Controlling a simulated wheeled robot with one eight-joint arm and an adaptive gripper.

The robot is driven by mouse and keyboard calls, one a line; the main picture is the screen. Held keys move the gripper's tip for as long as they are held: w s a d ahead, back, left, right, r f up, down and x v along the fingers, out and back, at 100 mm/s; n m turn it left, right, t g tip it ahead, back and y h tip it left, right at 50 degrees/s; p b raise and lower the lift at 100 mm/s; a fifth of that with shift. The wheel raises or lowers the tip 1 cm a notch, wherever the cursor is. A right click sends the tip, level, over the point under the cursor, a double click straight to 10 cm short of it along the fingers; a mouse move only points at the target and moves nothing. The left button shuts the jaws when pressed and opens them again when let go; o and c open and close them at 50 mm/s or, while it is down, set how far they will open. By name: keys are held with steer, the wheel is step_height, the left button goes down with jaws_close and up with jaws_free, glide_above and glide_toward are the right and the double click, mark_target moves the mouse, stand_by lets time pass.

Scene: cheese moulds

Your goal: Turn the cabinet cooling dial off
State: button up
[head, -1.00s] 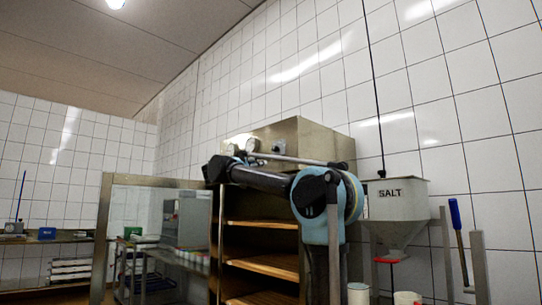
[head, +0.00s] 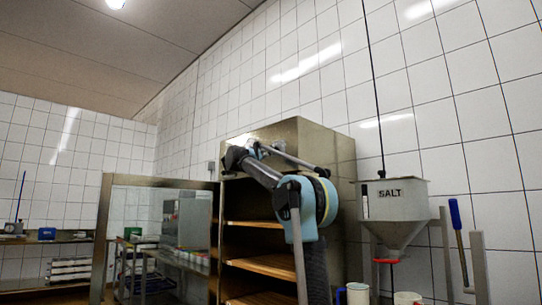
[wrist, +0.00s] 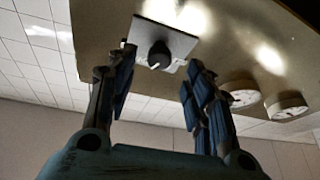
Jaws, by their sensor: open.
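The cooling dial (wrist: 160,54) is a black round knob with a small white mark on its lower edge, on a pale square plate (wrist: 182,42) on the metal cabinet face. My gripper (wrist: 160,60) is open, its two blue-padded fingers on either side of the dial in the wrist view. The fingers look apart from the knob; how near they are in depth I cannot tell. In the head view the cabinet (head: 310,140) stands against the tiled wall, and my arm covers the dial there.
Two round white gauges (wrist: 238,95) (wrist: 287,106) sit on the cabinet face beside the dial, close to my right finger in the picture. The cabinet's glass door (head: 150,215) stands at the left. A grey salt hopper (head: 396,212) hangs at the right.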

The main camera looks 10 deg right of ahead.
steer(key=shift+x, duration=2.45)
steer(key=shift+c, duration=0.6)
steer(key=c, duration=1)
